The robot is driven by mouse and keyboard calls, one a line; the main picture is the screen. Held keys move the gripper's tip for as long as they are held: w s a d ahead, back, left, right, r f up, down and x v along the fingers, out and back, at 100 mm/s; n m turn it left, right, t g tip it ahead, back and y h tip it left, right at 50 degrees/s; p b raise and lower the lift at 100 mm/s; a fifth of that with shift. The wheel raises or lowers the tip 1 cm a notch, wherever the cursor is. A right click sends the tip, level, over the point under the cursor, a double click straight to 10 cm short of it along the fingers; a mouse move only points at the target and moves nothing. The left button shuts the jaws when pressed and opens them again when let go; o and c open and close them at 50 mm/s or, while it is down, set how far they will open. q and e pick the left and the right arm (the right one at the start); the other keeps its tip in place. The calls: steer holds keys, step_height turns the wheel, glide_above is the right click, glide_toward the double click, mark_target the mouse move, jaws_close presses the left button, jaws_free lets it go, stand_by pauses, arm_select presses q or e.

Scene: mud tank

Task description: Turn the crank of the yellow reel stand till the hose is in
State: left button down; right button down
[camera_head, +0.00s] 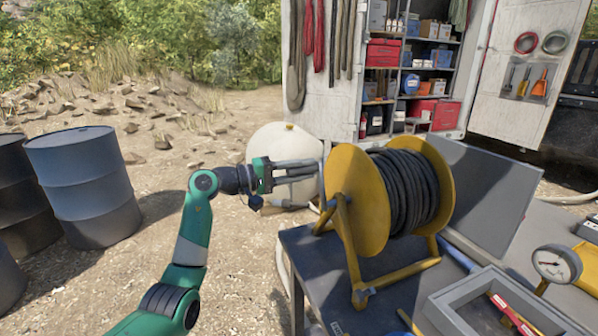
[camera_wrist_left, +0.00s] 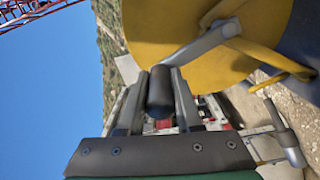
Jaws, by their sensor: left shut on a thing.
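The yellow reel stand (camera_head: 362,210) stands on the grey table, with dark hose (camera_head: 407,188) wound on its drum in several layers. My left gripper (camera_head: 318,172) reaches in from the left to the reel's left flange. In the left wrist view, the two fingers of my left gripper (camera_wrist_left: 160,92) are shut on the black handle (camera_wrist_left: 160,88) of the crank. The grey crank arm (camera_wrist_left: 205,43) runs from the handle towards the yellow flange (camera_wrist_left: 165,25). In the head view the crank is mostly hidden by the gripper and flange. My right gripper is not in view.
A grey tray (camera_head: 440,306) with a red-handled tool (camera_head: 509,314) and a pressure gauge (camera_head: 552,264) are right of the reel. Dark drums (camera_head: 85,185) stand at the left. A white tank (camera_head: 285,148) is behind my gripper. Open ground lies left of the table (camera_head: 310,262).

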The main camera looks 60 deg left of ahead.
arm_select(q)
steer(key=shift+s+d+r+m, duration=0.15)
steer(key=shift+d+r+m, duration=0.35)
steer(key=shift+d+m, duration=0.35)
steer(key=c, duration=0.6)
jaws_free()
steer(key=shift+a, duration=0.15)
steer(key=shift+f, duration=0.1)
steer(key=s+a+p, duration=0.1)
steer(key=s+p, duration=0.1)
steer(key=s, duration=0.9)
steer(key=shift+s+a+p, duration=0.25)
steer(key=shift+a+p, duration=0.05)
steer(key=shift+p, duration=0.1)
